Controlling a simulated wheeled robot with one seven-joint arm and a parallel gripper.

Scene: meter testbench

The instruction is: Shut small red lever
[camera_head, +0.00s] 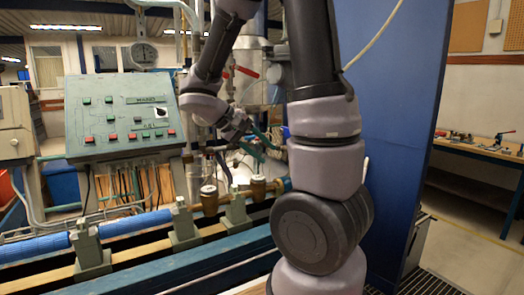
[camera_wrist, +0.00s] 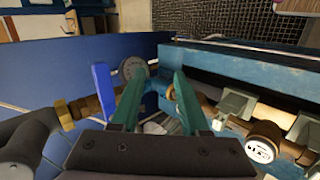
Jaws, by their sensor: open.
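A red lever (camera_head: 247,72) shows in the head view among the pipes behind my arm, at upper centre. It looks small there, and I cannot tell whether it is open or shut. No red lever shows in the wrist view. My gripper (camera_head: 264,147) is open and empty, below the red lever in the head view and above the pipe bench. In the wrist view my gripper (camera_wrist: 158,74) has its two green fingers apart. A round grey fitting (camera_wrist: 134,68) lies beyond the left fingertip, with an upright blue lever (camera_wrist: 103,90) beside it.
A green control panel (camera_head: 125,115) with buttons stands left of my arm. Brass meters (camera_head: 209,198) and grey-green clamps (camera_head: 183,225) line the bench below my gripper. A blue wall panel (camera_head: 395,130) stands close on the right.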

